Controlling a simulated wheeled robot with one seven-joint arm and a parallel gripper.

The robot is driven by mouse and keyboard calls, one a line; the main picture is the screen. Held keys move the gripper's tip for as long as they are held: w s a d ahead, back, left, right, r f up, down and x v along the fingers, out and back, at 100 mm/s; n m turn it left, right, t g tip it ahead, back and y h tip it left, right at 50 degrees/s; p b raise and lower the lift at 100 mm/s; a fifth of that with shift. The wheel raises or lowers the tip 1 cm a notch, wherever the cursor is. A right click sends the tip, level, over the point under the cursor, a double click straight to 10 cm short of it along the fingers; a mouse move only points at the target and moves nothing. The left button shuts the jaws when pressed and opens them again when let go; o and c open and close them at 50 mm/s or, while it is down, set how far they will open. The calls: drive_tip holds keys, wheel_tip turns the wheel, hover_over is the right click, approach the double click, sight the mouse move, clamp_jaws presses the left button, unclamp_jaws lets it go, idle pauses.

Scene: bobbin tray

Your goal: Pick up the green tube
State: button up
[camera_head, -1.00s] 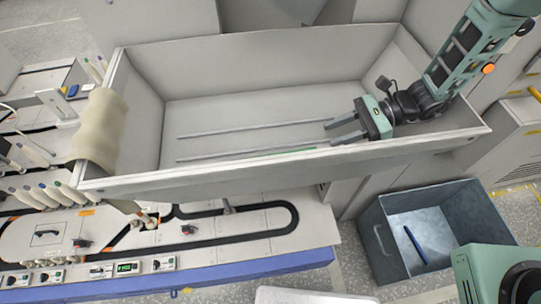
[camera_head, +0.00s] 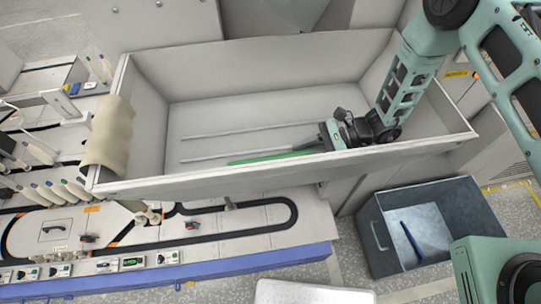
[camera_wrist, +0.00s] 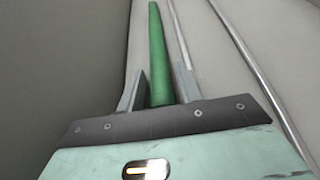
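The green tube (camera_head: 265,157) lies along the floor of the large light-grey tray (camera_head: 128,95), close to its front wall. In the wrist view the tube (camera_wrist: 157,50) runs away from me, with its near end between my fingers. My gripper (camera_head: 308,146) is low inside the tray at the tube's right end. In the wrist view my gripper (camera_wrist: 161,78) is open, with one finger on each side of the tube and small gaps showing. The tray's front wall hides part of the tube and gripper in the head view.
Two thin grey rods (camera_head: 240,132) lie beside the tube in the tray. A beige cloth (camera_head: 108,130) hangs over the tray's left wall. A dark bin (camera_head: 372,230) with a blue tube (camera_head: 412,240) stands on the floor at lower right. Machinery (camera_head: 150,245) stands in front and left.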

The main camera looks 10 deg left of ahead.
drive_tip(key=shift+c, duration=0.2)
drive_tip(key=c, duration=0.7)
drive_tip(key=shift+r, duration=0.1)
